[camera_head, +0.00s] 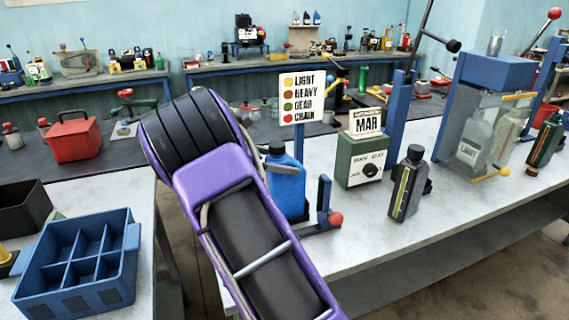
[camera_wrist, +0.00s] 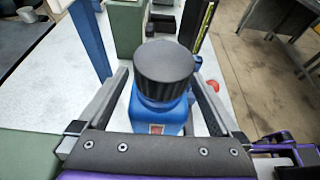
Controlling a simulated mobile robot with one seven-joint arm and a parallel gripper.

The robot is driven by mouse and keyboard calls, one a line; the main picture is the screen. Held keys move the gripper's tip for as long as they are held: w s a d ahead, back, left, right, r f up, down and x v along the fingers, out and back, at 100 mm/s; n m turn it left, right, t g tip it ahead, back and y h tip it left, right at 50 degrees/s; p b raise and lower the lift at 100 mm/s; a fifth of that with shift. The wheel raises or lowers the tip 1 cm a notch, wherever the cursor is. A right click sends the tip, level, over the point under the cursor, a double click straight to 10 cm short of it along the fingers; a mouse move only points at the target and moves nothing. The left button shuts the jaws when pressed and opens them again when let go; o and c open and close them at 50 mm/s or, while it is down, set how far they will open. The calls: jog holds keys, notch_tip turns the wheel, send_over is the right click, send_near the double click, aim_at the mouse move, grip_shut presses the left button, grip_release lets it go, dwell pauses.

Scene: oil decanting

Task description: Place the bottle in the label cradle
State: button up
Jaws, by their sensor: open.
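A blue bottle (camera_head: 287,188) with a black cap stands upright on the light bench, partly hidden behind my purple and black arm. In the wrist view the bottle (camera_wrist: 158,117) is between the two fingers of my gripper (camera_wrist: 160,78). The fingers are open, one on each side, with visible gaps by the bottle. A blue fixture with a red knob (camera_head: 324,213) is right beside the bottle. It may be the label cradle, but I cannot tell whether the bottle sits in it. The bottle's base is hidden.
A green box (camera_head: 362,160) with a dial and a dark grey bottle (camera_head: 407,185) stand to the right. A sign (camera_head: 303,98) listing light, heavy, gear and chain rises behind the bottle. A blue divided crate (camera_head: 78,295) is at left. The bench front is clear.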

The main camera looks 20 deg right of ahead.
jog(key=v, duration=1.1)
jog(key=shift+a+p, duration=0.35)
jog(key=shift+p, duration=0.05)
jog(key=shift+r, duration=0.15)
